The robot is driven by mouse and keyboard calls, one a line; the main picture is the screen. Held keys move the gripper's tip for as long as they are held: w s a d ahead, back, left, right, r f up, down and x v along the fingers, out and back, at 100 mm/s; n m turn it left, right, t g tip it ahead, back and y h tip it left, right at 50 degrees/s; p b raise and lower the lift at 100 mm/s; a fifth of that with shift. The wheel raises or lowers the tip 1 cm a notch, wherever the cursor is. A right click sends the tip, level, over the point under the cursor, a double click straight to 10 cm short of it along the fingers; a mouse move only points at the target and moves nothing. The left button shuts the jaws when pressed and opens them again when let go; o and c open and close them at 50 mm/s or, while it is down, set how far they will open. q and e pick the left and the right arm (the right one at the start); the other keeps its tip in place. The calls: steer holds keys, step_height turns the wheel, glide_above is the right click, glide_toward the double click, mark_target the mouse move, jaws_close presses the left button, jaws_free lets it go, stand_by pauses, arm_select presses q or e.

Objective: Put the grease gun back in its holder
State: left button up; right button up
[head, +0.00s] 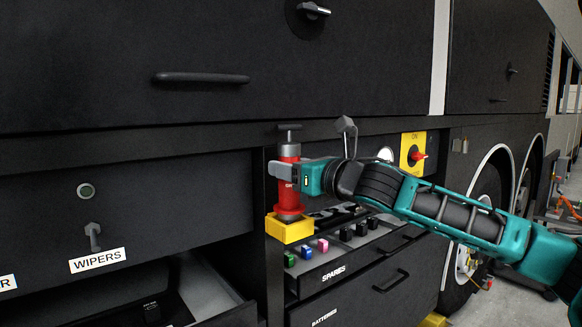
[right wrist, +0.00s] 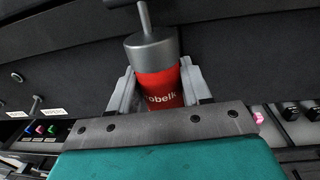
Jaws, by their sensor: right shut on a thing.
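My right gripper (head: 284,172) reaches in from the right and is shut around the upper red body, below the cap. The yellow holder (head: 290,230) is directly under the gun. The gun's lower end meets the holder's top in the picture; I cannot tell how deep it sits. My left gripper is not in view.
The spares drawer (head: 340,262) is open beside the holder, with small coloured and black parts inside. The wipers drawer (head: 200,290) is open at lower left. A yellow switch plate (head: 407,146) with a red knob is behind my right arm.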

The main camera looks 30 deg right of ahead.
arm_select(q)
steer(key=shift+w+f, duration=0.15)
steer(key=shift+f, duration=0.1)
arm_select(e)
steer(key=shift+f, duration=0.5)
steer(key=o, duration=1)
steer(key=shift+o, duration=1.2)
steer(key=shift+f+b, duration=0.15)
steer(key=shift+b, duration=0.15)
steer(key=shift+s+d, duration=0.15)
steer(key=shift+s, duration=0.45)
arm_select(q)
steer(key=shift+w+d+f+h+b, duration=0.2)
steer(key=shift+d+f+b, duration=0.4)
steer(key=shift+b, duration=0.7)
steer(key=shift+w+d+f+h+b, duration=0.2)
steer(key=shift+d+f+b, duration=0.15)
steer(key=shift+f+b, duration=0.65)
arm_select(e)
steer(key=s+d, duration=0.1)
steer(key=s, duration=1)
steer(key=shift+s+d, duration=0.25)
steer(key=shift+s, duration=0.05)
